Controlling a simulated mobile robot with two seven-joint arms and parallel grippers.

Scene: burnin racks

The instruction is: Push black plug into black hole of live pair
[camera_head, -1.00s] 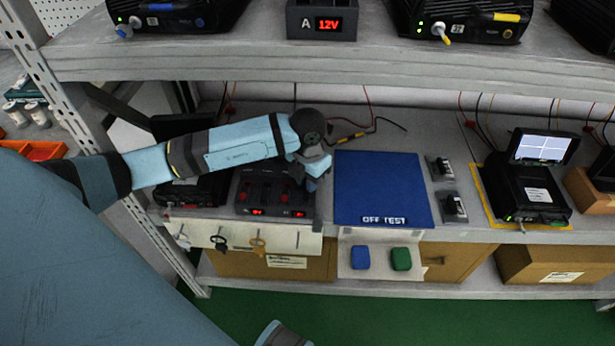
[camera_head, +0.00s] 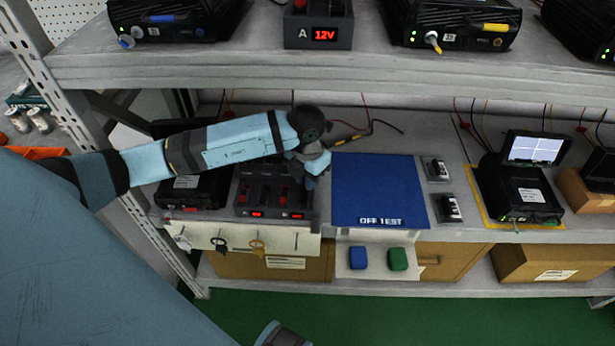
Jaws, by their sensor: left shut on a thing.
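A dark supply unit with two lit red displays (camera_head: 252,199) stands on the middle shelf, left of the blue mat. It has red parts on top; the two halves look like a pair. Its holes are too small to make out. My left gripper (camera_head: 311,180) points down at the unit's right edge, beside the mat's left edge. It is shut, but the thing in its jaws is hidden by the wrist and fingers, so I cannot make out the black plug. Whether it touches the unit is unclear. My right gripper is out of view.
The blue OFF TEST mat (camera_head: 378,188) is clear. Behind it lies a red and black lead with a yellow part (camera_head: 348,140). Two small modules (camera_head: 437,169) and a black device with a screen (camera_head: 518,190) stand right. The upper shelf (camera_head: 300,72) hangs above my arm.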

